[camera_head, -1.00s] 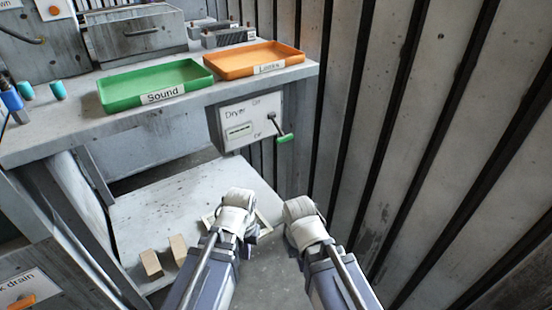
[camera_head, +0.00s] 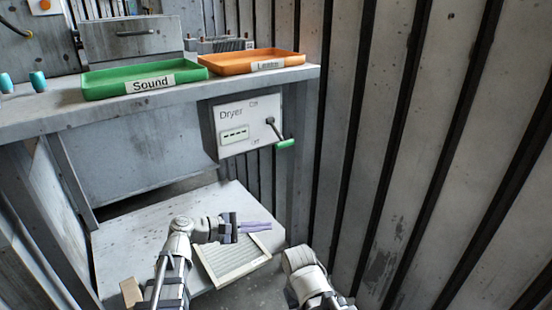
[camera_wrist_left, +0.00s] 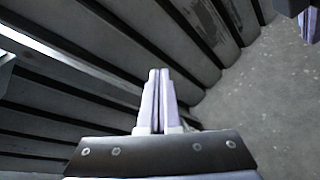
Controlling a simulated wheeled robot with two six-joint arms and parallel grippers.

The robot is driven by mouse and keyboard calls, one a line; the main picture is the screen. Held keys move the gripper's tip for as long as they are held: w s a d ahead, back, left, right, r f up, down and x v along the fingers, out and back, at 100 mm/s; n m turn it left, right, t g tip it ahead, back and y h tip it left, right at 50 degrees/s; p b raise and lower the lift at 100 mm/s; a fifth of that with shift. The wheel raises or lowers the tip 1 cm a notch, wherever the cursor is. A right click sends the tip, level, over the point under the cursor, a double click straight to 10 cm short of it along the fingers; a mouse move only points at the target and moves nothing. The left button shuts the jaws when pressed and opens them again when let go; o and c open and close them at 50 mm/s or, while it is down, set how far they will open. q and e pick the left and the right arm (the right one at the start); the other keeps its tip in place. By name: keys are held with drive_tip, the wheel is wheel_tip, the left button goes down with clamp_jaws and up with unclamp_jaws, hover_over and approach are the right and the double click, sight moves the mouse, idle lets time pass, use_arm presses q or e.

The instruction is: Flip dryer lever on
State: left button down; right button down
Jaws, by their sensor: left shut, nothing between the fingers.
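The dryer box (camera_head: 240,122) is a pale panel labelled "Dryer" under the right end of the bench. Its lever (camera_head: 284,143) has a dark arm and a green handle, and slants down to the right of a pivot on the panel. My left gripper (camera_head: 270,226) is shut and empty, below the lever and over the lower shelf, pointing right. In the left wrist view its two fingers (camera_wrist_left: 156,98) lie together; the lever does not show there. My right arm shows at the bottom of the head view, but its fingertips are hidden.
A green "Sound" tray (camera_head: 144,80) and an orange tray (camera_head: 252,62) stand on the bench. A framed filter (camera_head: 232,264) lies on the lower shelf (camera_head: 150,235), near a wooden block (camera_head: 131,292). A slatted wall (camera_head: 420,150) closes off the right side.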

sight(278, 133)
use_arm(q)
drive_tip(key=w+a+r+n+t+h, duration=0.2)
drive_tip(key=r+n, duration=0.2)
drive_tip(key=r, duration=0.1)
drive_tip(key=w+a+r+n+t+h, duration=0.2)
drive_tip(key=a+r+n+t, duration=0.1)
drive_tip(key=r, duration=0.3)
drive_tip(key=shift+r+n, duration=0.25)
drive_tip(key=shift+n, duration=0.25)
drive_tip(key=shift+w, duration=0.1)
drive_tip(key=w+d+r+p, duration=0.4)
drive_tip(key=d+r+p, duration=0.2)
drive_tip(key=d, duration=0.2)
drive_tip(key=shift+w+d+r, duration=0.15)
drive_tip(key=shift+w+d, duration=0.15)
drive_tip(key=shift+s+d+r+n+p, duration=0.2)
drive_tip(key=shift+r+n+p, duration=0.1)
drive_tip(key=shift+n+p, duration=0.2)
